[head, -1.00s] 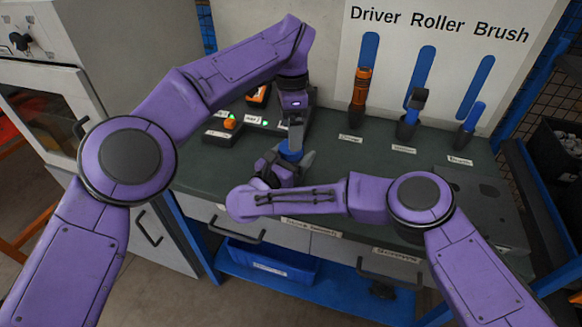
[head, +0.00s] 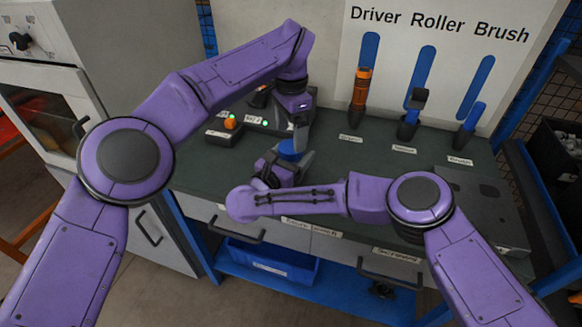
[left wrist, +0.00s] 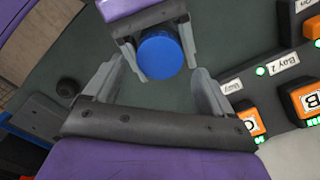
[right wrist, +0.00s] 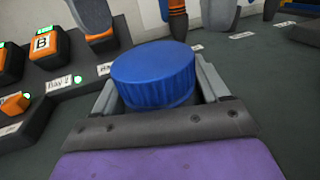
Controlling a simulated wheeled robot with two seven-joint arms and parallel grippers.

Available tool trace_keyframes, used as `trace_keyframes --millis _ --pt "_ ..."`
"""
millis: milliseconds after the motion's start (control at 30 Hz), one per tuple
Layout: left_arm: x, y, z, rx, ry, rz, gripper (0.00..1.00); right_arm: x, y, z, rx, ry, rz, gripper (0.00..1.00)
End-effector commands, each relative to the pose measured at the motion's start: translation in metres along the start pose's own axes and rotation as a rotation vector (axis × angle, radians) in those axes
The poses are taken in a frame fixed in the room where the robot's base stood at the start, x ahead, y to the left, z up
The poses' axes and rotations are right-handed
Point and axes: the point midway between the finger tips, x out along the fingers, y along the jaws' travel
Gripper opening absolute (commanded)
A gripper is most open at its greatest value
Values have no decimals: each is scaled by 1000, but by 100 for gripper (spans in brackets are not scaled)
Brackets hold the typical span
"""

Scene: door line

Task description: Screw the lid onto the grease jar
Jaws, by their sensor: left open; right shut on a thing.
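The blue lid (head: 291,150) is a round, ribbed cap; it shows from above in the left wrist view (left wrist: 161,56) and from the side in the right wrist view (right wrist: 153,76). The grease jar's body is hidden below it, so I cannot tell how tightly the lid sits. My right gripper (head: 283,168) is shut on the jar and holds it upright over the bench front. My left gripper (head: 298,135) is open above the lid. In the left wrist view its fingers stand apart on either side, clear of the lid.
The dark green bench (head: 345,170) is clear right of my grippers. Behind are an orange-handled driver (head: 361,88), a roller (head: 412,108) and a blue brush (head: 472,118) in holders. Labelled bays with green lights and orange blocks (left wrist: 302,100) lie left. A blue bin (head: 268,262) sits below.

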Motion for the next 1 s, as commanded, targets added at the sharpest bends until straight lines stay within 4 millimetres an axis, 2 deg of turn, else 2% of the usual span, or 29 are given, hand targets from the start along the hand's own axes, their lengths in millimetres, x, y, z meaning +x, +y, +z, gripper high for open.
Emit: trace_keyframes --millis 200,567,600,767,800,933,1000 --pt "30 1 0 0 0 3 84 0 0 1 1 -1 0 0" --pt "38 0 0 -1 2 1 84 0 0 0 1 -1 0 0" --pt "38 0 0 -1 2 1 81 0 0 0 1 -1 0 0" --pt "38 0 0 -1 2 1 29 0 0 0 1 -1 0 0" --pt "38 0 0 -1 2 1 26 0 0 0 1 -1 0 0" --pt "37 0 0 4 2 1 26 0 0 0 1 -1 0 0" --pt "38 0 0 61 2 1 26 0 0 0 1 -1 0 0"
